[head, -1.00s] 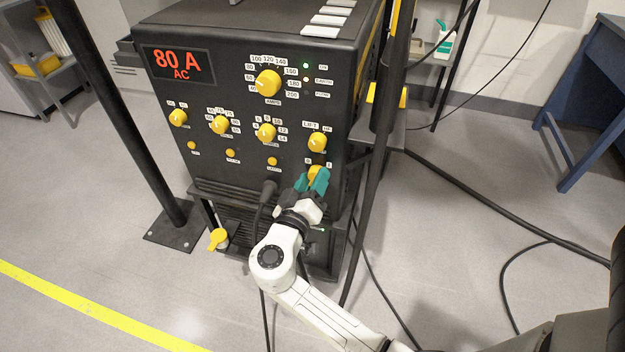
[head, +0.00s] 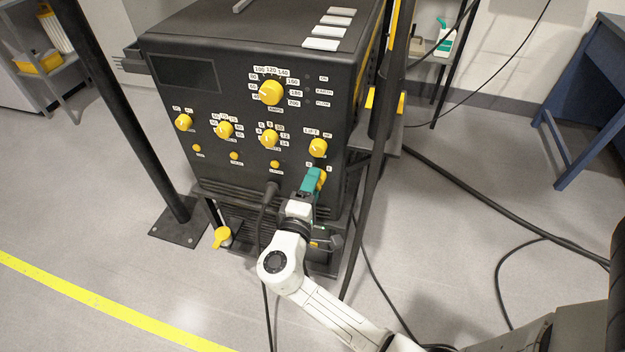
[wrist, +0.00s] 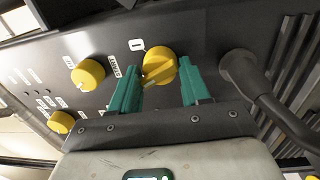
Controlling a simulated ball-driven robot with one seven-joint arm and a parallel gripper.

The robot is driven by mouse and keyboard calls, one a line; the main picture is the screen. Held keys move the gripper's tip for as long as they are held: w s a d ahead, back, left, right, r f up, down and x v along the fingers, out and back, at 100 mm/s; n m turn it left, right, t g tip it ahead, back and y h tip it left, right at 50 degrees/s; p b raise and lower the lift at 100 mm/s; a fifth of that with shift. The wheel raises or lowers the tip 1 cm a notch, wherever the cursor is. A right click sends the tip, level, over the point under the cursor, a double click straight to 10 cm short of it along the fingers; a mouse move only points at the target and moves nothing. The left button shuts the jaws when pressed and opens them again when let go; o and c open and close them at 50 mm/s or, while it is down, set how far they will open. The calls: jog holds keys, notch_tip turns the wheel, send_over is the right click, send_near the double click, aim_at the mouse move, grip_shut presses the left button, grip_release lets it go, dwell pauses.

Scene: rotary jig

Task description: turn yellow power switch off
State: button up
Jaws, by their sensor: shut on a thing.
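The yellow power switch (head: 323,177) is the lowest right knob on the front of the black machine (head: 240,65). My gripper (head: 313,182) is at this knob, with its teal fingers partly covering it in the head view. In the wrist view the yellow switch (wrist: 160,68) sits between the two teal fingers of my gripper (wrist: 158,88), which is shut on it. A small white label (wrist: 137,45) shows beside the switch. The machine's display (head: 186,73) is dark, and the small lamps at upper right are unlit.
Other yellow knobs sit close by, including the one just above (head: 318,147) and the large dial (head: 270,92). A black cable plug (wrist: 240,66) is beside my gripper. Dark posts (head: 125,110) stand left and right of the machine. Cables lie on the floor.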

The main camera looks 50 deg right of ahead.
jog(key=shift+a+f+n+p, duration=0.15)
jog(key=shift+n+p, duration=0.25)
jog(key=shift+n, duration=0.5)
jog(key=shift+d+f+n+p, duration=0.1)
jog(key=shift+n+p, duration=0.3)
jog(key=shift+n, duration=0.5)
jog(key=shift+f+n, duration=0.1)
jog(key=shift+n, duration=0.2)
jog(key=o, duration=0.9)
jog(key=shift+o, duration=0.2)
jog(key=shift+s+a, duration=0.1)
jog(key=shift+a, duration=0.15)
jog(key=v, duration=1)
jog(key=shift+s+p, duration=0.15)
jog(key=shift+p, duration=0.25)
jog(key=shift+a, duration=0.15)
